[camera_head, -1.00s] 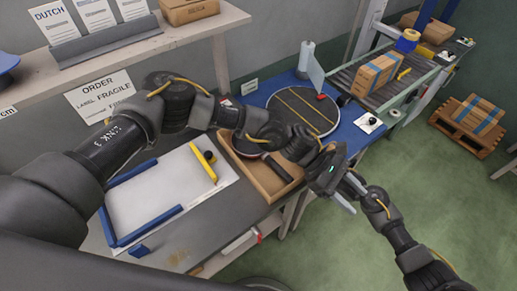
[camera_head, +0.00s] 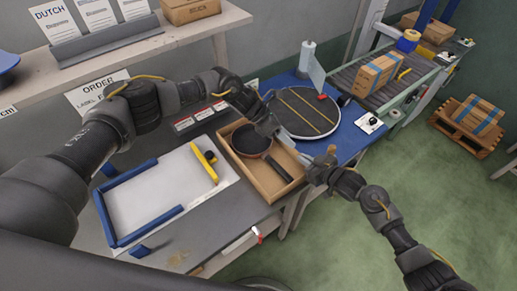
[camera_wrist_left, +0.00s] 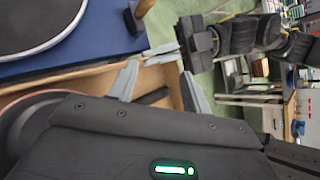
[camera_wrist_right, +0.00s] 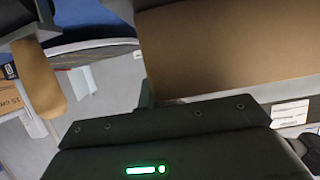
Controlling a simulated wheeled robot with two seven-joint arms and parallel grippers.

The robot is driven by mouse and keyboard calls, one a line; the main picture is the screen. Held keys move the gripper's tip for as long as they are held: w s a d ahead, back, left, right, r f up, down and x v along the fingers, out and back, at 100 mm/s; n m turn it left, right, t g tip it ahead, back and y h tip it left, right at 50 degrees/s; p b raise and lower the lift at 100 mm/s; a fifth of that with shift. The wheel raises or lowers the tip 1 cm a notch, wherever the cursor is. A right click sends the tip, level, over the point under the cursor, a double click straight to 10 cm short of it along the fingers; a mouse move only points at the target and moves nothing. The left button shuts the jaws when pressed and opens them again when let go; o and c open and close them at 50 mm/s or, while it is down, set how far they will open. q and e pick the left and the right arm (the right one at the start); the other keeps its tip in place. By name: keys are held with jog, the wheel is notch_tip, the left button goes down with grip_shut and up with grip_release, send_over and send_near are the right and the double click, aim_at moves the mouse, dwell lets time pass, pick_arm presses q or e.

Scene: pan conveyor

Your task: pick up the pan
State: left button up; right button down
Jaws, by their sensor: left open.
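The dark round pan (camera_head: 250,141) lies in an open brown tray (camera_head: 284,192), with its dark handle (camera_head: 279,169) toward the front right. My left gripper (camera_head: 281,138) is above the tray's back right side, beside the pan. In the left wrist view its two grey fingers are apart (camera_wrist_left: 158,88), with the dark handle (camera_wrist_left: 154,96) showing beyond the gap; the pan's rim shows at the left edge. My right gripper (camera_head: 308,162) is at the tray's right edge. Its jaw opening is unclear, and a tan rounded piece (camera_wrist_right: 40,80) shows beside it.
A round dark board (camera_head: 305,112) lies on the blue table top behind the tray. A white sheet with blue bars (camera_head: 150,195) and a yellow bar (camera_head: 204,165) lies to the left. The conveyor (camera_head: 350,82) carries a box (camera_head: 377,73) farther back.

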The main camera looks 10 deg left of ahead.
pick_arm(q)
jog(key=s+d+m+y, duration=0.2)
jog(key=s+m+y, duration=0.1)
jog(key=m, duration=0.3)
jog(key=m+t+y, duration=0.1)
jog(key=m+y, duration=0.6)
send_over(275, 163)
jog(key=f, duration=0.6)
jog(key=shift+w+a, duration=0.15)
jog(key=shift+a, duration=0.15)
jog(key=shift+d+f, duration=0.15)
jog(key=shift+f, duration=1.15)
jog(key=shift+d+f, duration=0.15)
jog(key=shift+f, duration=1.15)
jog(key=shift+c, duration=0.2)
grip_shut()
